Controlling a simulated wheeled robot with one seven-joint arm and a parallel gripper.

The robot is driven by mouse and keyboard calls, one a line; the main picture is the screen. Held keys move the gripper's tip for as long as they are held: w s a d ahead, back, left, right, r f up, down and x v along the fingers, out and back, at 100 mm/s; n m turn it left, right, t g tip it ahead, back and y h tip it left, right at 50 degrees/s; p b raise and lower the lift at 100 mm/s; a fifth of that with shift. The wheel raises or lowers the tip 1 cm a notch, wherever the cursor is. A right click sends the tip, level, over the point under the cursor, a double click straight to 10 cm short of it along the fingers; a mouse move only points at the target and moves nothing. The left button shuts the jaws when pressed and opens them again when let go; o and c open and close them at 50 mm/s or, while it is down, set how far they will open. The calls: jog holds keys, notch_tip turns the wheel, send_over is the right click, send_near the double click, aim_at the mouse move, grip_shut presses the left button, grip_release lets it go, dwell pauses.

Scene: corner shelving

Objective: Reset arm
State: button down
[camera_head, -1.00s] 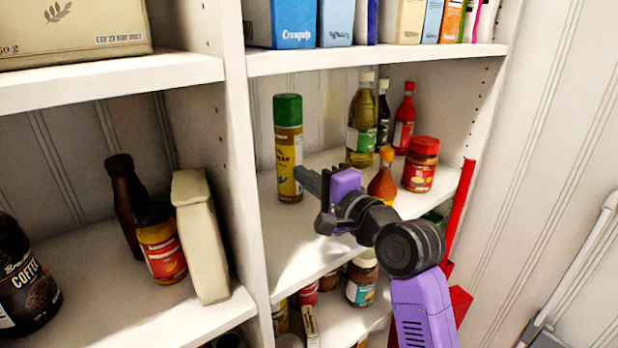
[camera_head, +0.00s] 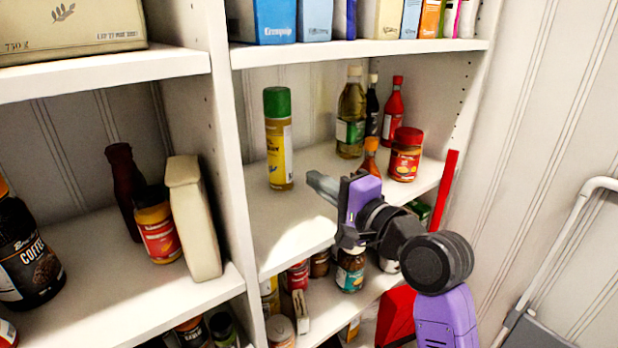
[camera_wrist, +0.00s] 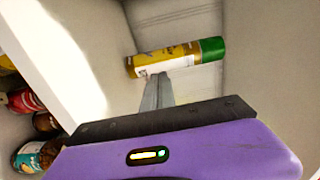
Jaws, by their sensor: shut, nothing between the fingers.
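My purple and grey gripper (camera_head: 322,186) is in front of the middle shelf on the right, with its fingers pointing left and back. Its fingers are together and hold nothing. A yellow spray can with a green cap (camera_head: 279,140) stands upright on that shelf, beyond the fingers and apart from them in the head view. In the wrist view the can (camera_wrist: 176,58) appears sideways, just past the shut fingers (camera_wrist: 158,84). My forearm hides part of the shelf's front edge and some jars on the shelf below.
On the same shelf stand an oil bottle (camera_head: 351,114), a red bottle (camera_head: 393,110), a red-lidded jar (camera_head: 405,155) and an orange-topped bottle (camera_head: 370,156). The upright divider (camera_head: 222,120) separates the left shelves. Jars crowd the lower shelf (camera_head: 322,318). The middle shelf's front left is clear.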

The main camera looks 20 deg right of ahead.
jog(key=v, duration=0.5)
jog(key=shift+s+d+b, duration=0.1)
jog(key=shift+s+b, duration=0.1)
jog(key=shift+b, duration=0.2)
jog(key=shift+s+d, duration=0.1)
notch_tip(320, 180, up, 4)
jog(key=d+n+t+h, duration=0.2)
jog(key=d, duration=0.1)
jog(key=s+d+f+n+t+h, duration=0.2)
jog(key=s+f+h, duration=0.2)
jog(key=s+f, duration=0.1)
jog(key=s+a+f+n+g, duration=0.2)
jog(key=s+f, duration=0.5)
jog(key=s, duration=0.5)
jog(key=s+a+f+n+g, duration=0.1)
jog(key=s+f+n, duration=0.4)
jog(key=s, duration=0.7)
jog(key=s+a+f+n+g, duration=0.2)
jog(key=s+f+n+g, duration=0.1)
jog(key=s+f, duration=0.7)
jog(key=shift+s+a, duration=0.3)
jog(key=shift+s, duration=0.7)
